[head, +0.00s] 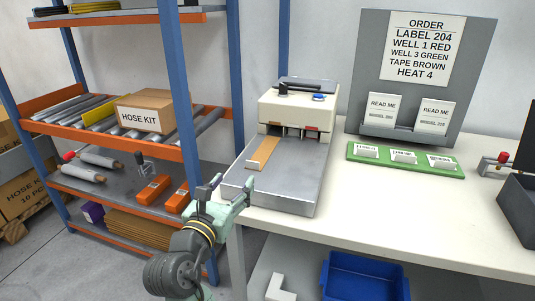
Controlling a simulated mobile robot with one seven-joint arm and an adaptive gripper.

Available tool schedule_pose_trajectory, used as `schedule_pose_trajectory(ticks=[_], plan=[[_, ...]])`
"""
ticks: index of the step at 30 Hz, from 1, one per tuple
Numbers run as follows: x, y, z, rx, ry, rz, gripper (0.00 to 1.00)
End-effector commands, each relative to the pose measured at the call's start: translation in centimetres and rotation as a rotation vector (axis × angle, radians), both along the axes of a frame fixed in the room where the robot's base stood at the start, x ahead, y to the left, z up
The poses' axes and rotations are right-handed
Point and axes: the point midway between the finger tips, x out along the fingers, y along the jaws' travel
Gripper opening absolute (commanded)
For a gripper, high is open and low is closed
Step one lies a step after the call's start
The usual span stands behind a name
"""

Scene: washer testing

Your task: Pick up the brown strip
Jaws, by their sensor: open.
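The brown strip (264,151) lies on the flat grey metal bed (290,180) of a machine on the white table. Its far end is close to the machine's cream head (297,109), and a lighter tan piece shows at its near left end. My gripper (227,186) is open and empty at the front left edge of the bed. It is nearer to the camera than the strip and apart from it. How high it is above the bed is hard to tell.
A green tray (405,158) with labelled white pieces and a grey order board (421,75) stand right of the machine. An orange and blue shelf rack (170,85) stands on the left. A blue bin (365,278) sits below the table. The table front (400,220) is clear.

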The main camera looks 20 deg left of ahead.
Motion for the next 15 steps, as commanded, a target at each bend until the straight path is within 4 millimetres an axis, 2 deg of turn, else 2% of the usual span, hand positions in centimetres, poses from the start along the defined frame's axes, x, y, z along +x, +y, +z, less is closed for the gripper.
schedule_pose_trajectory(ticks=[4, 10, 15], plan=[[1.6, -0.5, -0.2, -0.034, 0.010, -0.020, 0.55], [5.1, -0.6, -0.2, -0.031, 0.009, -0.018, 0.55], [6.7, -0.6, -0.2, -0.028, 0.007, -0.014, 0.55]])
